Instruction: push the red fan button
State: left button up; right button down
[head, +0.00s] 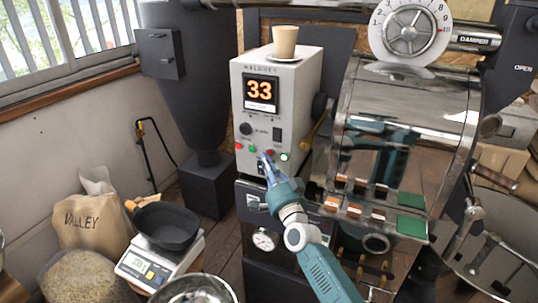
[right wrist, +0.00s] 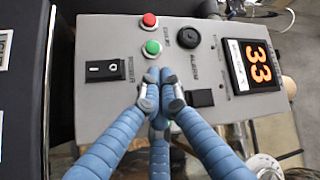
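The grey control box (head: 262,112) has a row of small buttons low on its front. In the right wrist view the fingertips (right wrist: 160,77) meet close over the panel, just below a green button (right wrist: 152,47) and a red button (right wrist: 149,20). They hide what lies under them. Contact cannot be told. My left gripper is not in view.
A cup (head: 285,40) stands on top. The shiny roaster drum (head: 405,115) is close on the right. A scale (head: 160,262) stands lower left.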

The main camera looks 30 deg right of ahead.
jog(key=shift+w+d, duration=0.25)
jog(key=shift+d, duration=0.05)
dwell(0.5)
dwell(0.4)
jog(key=shift+s+a+p, duration=0.3)
jog(key=shift+s+a, duration=0.25)
jog(key=shift+a, duration=0.05)
jog(key=shift+a, duration=0.1)
jog(key=s+a+p, duration=0.2)
jog(key=s+a, duration=0.1)
jog(key=shift+s+a+p, duration=0.1)
jog(key=shift+a+p, duration=0.25)
dwell(0.6)
